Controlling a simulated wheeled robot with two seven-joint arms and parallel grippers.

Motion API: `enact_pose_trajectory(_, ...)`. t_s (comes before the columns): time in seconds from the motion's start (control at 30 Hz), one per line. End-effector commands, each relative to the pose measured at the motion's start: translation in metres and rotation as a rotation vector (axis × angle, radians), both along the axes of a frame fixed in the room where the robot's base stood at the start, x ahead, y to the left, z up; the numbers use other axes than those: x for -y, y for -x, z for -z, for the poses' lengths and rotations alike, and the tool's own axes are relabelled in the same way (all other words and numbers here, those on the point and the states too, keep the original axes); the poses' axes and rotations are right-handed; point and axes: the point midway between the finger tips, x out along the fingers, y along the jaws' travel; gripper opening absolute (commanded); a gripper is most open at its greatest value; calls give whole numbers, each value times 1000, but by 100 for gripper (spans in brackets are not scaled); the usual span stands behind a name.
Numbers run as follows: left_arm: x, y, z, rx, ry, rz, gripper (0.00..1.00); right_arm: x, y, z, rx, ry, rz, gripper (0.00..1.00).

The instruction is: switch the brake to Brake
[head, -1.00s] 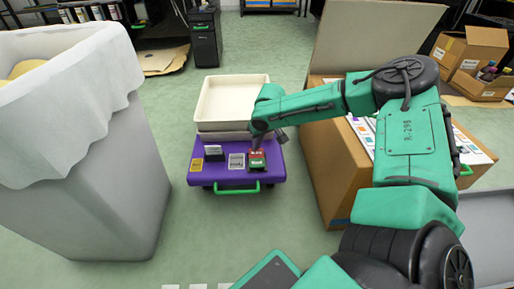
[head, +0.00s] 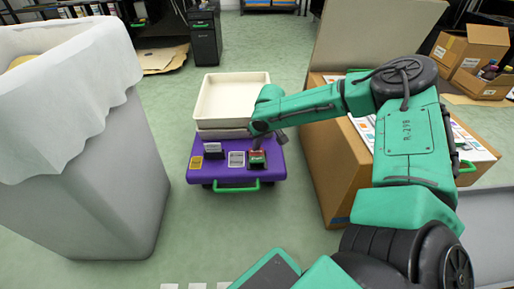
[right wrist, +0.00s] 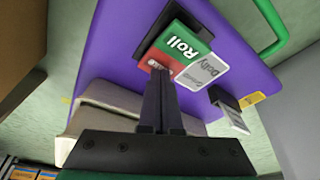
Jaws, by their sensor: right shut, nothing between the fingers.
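The brake switch (head: 257,162) sits at the front right of the purple dolly (head: 222,178). In the right wrist view it is a two-part rocker in a black frame, with a green face (right wrist: 182,45) reading "Roll" and a red face (right wrist: 154,65) partly hidden by my fingertips. The green face stands out plainly and the red end looks tipped down. My right gripper (head: 259,141) is over the red end from above. Its closed, empty fingertips (right wrist: 159,72) appear to touch the red face. My left gripper is not in view.
A cream tray (head: 205,119) stands behind the switch on the dolly. A label card (head: 236,159) and a small card holder (head: 214,149) are left of it. A grey bin (head: 130,215) stands at left, a cardboard box (head: 335,185) at right. Floor in front is clear.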

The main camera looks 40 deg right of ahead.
Motion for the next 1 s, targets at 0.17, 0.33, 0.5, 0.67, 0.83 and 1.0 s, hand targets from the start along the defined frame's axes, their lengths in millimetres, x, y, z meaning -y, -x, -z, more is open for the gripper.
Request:
enact_pose_trajectory(0.17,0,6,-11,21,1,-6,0,0,0,-9,2,0,0,0)
enact_pose_trajectory(0.33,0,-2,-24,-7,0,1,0,0,0,-28,1,0,0,0)
enact_pose_trajectory(0.5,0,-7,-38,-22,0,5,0,0,0,-45,1,0,0,0)
enact_pose_trajectory(0.67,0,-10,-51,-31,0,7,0,0,0,-61,1,0,0,0)
enact_pose_trajectory(0.83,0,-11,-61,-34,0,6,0,0,0,-73,0,0,0,0)
enact_pose_trajectory(1.0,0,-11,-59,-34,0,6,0,0,0,-71,0,0,0,0)
